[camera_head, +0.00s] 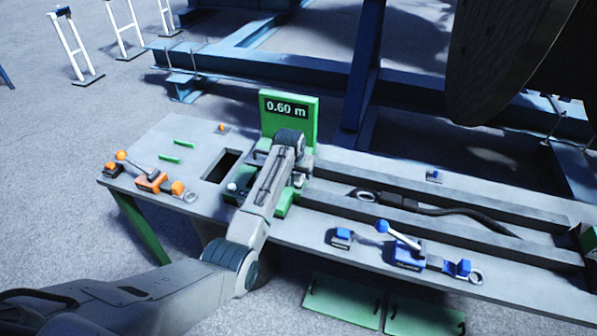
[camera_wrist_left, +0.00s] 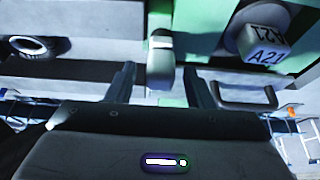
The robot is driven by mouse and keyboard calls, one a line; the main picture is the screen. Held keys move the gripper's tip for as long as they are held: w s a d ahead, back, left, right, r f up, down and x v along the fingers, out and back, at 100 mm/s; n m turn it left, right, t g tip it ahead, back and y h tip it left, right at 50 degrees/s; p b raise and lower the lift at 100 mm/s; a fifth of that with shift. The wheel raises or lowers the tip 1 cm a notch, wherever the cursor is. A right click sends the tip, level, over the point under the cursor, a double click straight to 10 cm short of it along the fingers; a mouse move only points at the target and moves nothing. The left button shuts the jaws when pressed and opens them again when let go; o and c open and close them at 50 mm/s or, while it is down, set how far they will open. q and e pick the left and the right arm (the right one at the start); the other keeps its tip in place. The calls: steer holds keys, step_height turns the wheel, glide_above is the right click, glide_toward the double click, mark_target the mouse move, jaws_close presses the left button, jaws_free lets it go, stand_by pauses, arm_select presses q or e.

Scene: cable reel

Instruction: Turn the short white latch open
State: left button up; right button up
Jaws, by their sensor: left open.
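The short white latch (camera_wrist_left: 160,60) stands at the top centre of the left wrist view, with green surface beside it. My left gripper (camera_wrist_left: 161,80) is open, with one dark finger on each side of the latch. I cannot tell whether either finger touches it. In the head view my left arm reaches over the bench to the green gauge block (camera_head: 305,133) reading 0.60 m. My wrist hides the latch and most of the fingers there. My right gripper is not in view.
A white block marked A21 (camera_wrist_left: 265,50) and a dark handle (camera_wrist_left: 247,103) lie right of the latch. A black cable (camera_head: 440,211) with an end ring lies in the bench channel. Blue-knobbed lever (camera_head: 405,246) and orange-knobbed lever (camera_head: 140,168) stand on the bench.

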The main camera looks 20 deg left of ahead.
arm_select(q)
steer(key=c, duration=1)
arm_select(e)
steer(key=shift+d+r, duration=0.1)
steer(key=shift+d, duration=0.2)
